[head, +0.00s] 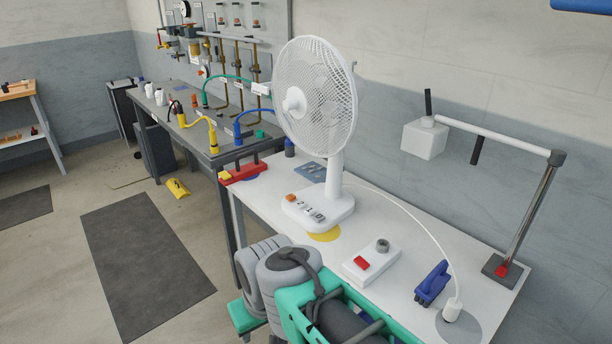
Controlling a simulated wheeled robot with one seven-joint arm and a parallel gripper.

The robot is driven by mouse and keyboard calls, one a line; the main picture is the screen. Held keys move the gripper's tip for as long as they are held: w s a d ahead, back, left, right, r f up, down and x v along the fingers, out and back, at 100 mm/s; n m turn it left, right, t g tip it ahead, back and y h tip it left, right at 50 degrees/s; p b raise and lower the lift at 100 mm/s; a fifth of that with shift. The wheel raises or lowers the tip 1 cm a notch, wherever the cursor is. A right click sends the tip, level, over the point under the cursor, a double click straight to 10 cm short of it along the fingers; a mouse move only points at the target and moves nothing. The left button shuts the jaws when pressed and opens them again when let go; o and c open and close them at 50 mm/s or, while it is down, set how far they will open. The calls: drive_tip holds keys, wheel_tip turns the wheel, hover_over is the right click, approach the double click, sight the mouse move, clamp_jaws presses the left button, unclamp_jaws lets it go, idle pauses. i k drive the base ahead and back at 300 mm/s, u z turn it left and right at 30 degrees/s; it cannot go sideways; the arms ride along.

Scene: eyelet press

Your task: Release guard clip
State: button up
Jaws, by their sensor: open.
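A white desk fan (318,95) stands upright on the white table, with its round wire guard facing left. Its base (318,208) has a row of buttons, one of them orange. I cannot clearly make out a clip on the guard; a tiny part shows at the right rim, too small to identify. Grey rounded links of my arm show at the bottom centre. My gripper's fingertips are not in view.
On the white table (385,215) are a white box with a red button (371,262), a blue clamp-like object (432,283), a white-corded plug (452,310) and a lamp-like stand (531,215). A red bar (243,172) lies at the left end.

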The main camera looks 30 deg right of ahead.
sight(263, 88)
drive_tip(key=u, duration=1)
drive_tip(key=k, duration=1.3)
drive_tip(key=u, duration=0.9)
drive_tip(key=i, duration=1.45)
drive_tip(key=z, duration=0.6)
drive_tip(key=i, duration=2.25)
drive_tip(key=z, duration=1.85)
drive_tip(key=i, duration=1)
drive_tip(key=z, duration=1.8)
drive_tip(key=i, duration=1.1)
drive_tip(key=z, duration=0.4)
